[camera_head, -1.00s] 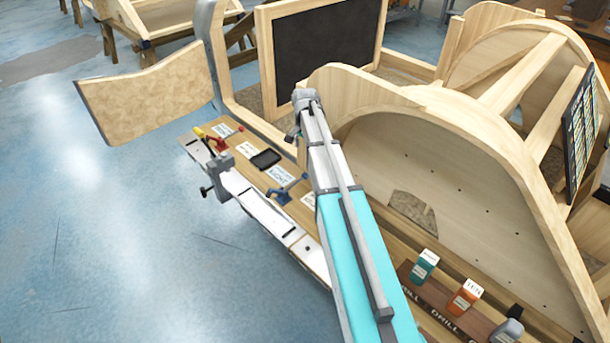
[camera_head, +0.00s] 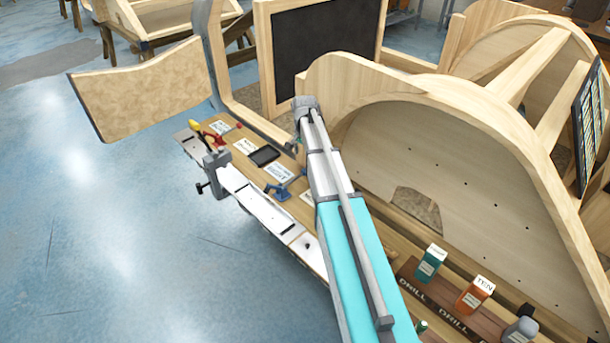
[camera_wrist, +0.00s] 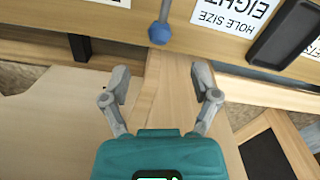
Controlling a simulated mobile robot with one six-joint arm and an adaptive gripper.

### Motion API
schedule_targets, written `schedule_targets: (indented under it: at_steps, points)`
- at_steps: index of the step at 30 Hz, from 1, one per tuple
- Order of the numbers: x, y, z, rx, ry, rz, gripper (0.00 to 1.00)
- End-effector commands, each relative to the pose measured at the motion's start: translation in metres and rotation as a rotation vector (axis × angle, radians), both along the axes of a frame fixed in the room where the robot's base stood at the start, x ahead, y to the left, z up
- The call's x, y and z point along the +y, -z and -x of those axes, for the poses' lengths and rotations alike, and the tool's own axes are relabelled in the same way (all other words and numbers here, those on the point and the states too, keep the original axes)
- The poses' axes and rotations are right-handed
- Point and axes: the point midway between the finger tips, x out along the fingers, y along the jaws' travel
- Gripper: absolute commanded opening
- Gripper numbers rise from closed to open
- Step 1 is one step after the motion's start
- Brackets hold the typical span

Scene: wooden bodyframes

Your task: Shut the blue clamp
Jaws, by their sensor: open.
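The blue clamp (camera_head: 283,190) sits on the wooden bench strip in the head view, just left of my arm, with its handle raised and slanting to the right. In the wrist view only the blue knob (camera_wrist: 160,33) and part of the handle show, at the top centre; the clamp's base is out of that view. My gripper (camera_wrist: 160,80) is open and empty, its two grey fingers spread apart. The knob lies ahead of the fingertips, roughly midway between them, and is not touched.
A red clamp (camera_head: 213,136) with a yellow-handled tool beside it stands farther along the bench. A black tray (camera_head: 264,155) and white labels lie nearby. A grey vise (camera_head: 216,172) is on the bench's edge. A curved wooden frame (camera_head: 440,130) rises right of my arm.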

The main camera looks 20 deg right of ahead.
Motion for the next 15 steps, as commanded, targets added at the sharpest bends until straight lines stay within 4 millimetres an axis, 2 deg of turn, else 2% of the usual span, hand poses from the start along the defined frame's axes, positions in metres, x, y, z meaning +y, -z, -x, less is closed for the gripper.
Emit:
schedule_targets:
  at_steps: [1,15]
  points:
    - [0.0,0.008,0.0,0.0,0.0,0.0,0.78]
    - [0.001,0.043,0.0,0.0,-0.001,0.0,0.78]
